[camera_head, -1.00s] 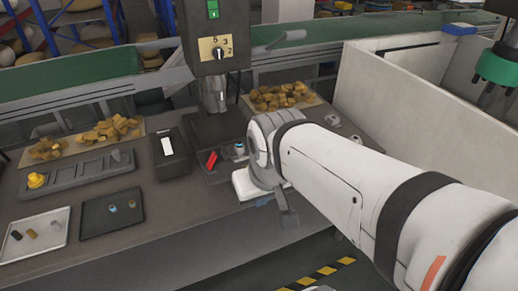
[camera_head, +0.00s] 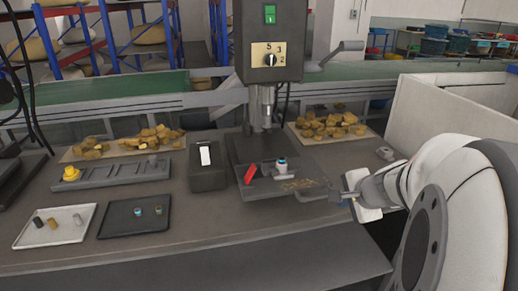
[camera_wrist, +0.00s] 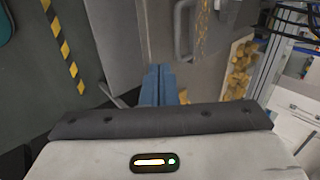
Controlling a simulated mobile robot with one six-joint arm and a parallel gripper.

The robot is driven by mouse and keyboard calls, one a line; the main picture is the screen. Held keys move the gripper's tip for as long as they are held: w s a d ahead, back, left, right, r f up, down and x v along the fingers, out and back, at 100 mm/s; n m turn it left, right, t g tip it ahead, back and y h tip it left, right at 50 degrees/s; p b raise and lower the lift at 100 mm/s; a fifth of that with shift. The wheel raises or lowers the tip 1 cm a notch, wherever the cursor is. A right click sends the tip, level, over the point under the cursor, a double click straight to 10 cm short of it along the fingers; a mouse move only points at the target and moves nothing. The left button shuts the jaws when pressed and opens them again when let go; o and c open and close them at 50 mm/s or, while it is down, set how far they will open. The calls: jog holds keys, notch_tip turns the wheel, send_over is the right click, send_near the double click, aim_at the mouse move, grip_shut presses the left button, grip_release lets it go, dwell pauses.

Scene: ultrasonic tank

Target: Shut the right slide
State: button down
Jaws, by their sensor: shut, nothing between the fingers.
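No part is plainly marked as the right slide, and I cannot tell for sure which part it is. A dark plate (camera_head: 262,190) sits under the spindle of the drill-press-like machine, with a red lever (camera_head: 250,173) and a small blue-topped cylinder (camera_head: 281,164) on it. My gripper (camera_head: 338,196) is just right of the plate's right end; I cannot tell whether it touches. In the wrist view my fingers (camera_wrist: 159,70) are shut and empty, and a grey bar-shaped handle (camera_wrist: 183,30) lies beyond them, slightly right. How far the slide stands open cannot be seen.
A black box (camera_head: 207,178) stands left of the plate. Trays of yellow-brown pieces (camera_head: 330,125) lie behind. A light wall (camera_head: 440,115) rises at the right. A black tray (camera_head: 135,225) and white tray (camera_head: 75,232) lie left. The bench front (camera_head: 250,225) is clear.

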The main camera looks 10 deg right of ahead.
jog(key=w+r+b+x, duration=0.1)
jog(key=x, duration=1.2)
jog(key=shift+w+r+b, duration=0.2)
jog(key=shift+w+b, duration=0.15)
jog(key=shift+w, duration=0.15)
